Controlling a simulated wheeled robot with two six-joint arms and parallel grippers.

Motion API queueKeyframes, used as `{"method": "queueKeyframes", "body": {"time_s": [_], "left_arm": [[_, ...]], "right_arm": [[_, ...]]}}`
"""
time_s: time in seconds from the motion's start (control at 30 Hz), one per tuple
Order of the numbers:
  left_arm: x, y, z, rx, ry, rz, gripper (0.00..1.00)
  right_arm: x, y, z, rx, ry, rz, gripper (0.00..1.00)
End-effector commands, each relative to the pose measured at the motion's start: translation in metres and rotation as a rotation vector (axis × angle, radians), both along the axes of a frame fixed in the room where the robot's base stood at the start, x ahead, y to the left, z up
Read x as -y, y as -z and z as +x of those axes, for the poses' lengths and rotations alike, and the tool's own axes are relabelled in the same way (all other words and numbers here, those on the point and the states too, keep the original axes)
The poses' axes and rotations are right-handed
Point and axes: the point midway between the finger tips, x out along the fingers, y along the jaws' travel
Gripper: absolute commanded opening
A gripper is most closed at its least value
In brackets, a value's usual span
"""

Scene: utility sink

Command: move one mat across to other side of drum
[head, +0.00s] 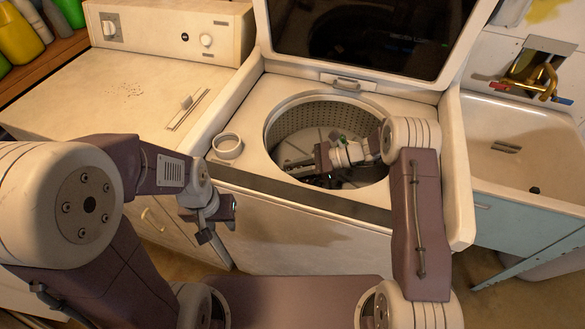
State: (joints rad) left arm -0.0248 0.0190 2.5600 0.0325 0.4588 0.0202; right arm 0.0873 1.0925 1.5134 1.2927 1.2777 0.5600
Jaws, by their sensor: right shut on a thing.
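The washer's round metal drum (292,122) stands open, with a perforated wall. My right arm reaches into it from the right, and my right gripper (298,165) is low inside, near the left front of the drum. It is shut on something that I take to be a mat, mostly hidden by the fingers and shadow. Dark shapes lie at the drum bottom under the gripper, too unclear to tell apart as mats. My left gripper (222,222) hangs outside, in front of the washer's left front edge, apart from the drum. Its jaw gap is not clear.
The raised lid (360,35) stands behind the drum. A small round cup (228,146) sits on the washer top left of the drum. A second machine (115,95) stands to the left, with bottles (22,30) on a shelf. A sink (525,150) is at right.

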Motion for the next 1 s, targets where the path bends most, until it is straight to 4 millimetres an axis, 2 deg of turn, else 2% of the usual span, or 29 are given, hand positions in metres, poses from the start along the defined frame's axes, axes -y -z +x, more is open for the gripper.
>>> {"method": "queueKeyframes", "body": {"time_s": [0.03,0.1,0.4,0.53,0.57,0.8,1.0], "left_arm": [[0.000,0.000,0.000,0.000,0.000,0.000,0.36],[0.000,-0.001,0.000,0.000,0.000,0.000,0.36],[0.000,-0.001,0.000,0.000,0.000,0.000,0.36],[0.000,-0.015,0.000,0.000,0.000,0.000,0.36],[0.000,-0.010,0.000,0.000,0.000,0.000,0.36],[0.000,-0.011,0.000,0.000,0.000,0.000,0.36],[0.000,-0.011,0.000,0.000,0.000,0.000,0.36]], "right_arm": [[0.000,-0.001,0.000,0.000,0.000,0.000,0.24],[0.000,-0.001,0.000,0.000,0.000,0.000,0.43],[0.000,-0.002,0.000,0.000,0.000,0.000,0.43],[0.001,-0.021,0.000,0.001,0.001,0.000,0.43],[0.009,-0.018,0.001,0.001,0.004,0.000,0.43],[0.070,-0.042,0.001,0.003,0.005,-0.001,0.43],[0.103,-0.056,0.000,0.002,0.002,0.000,0.43]]}}
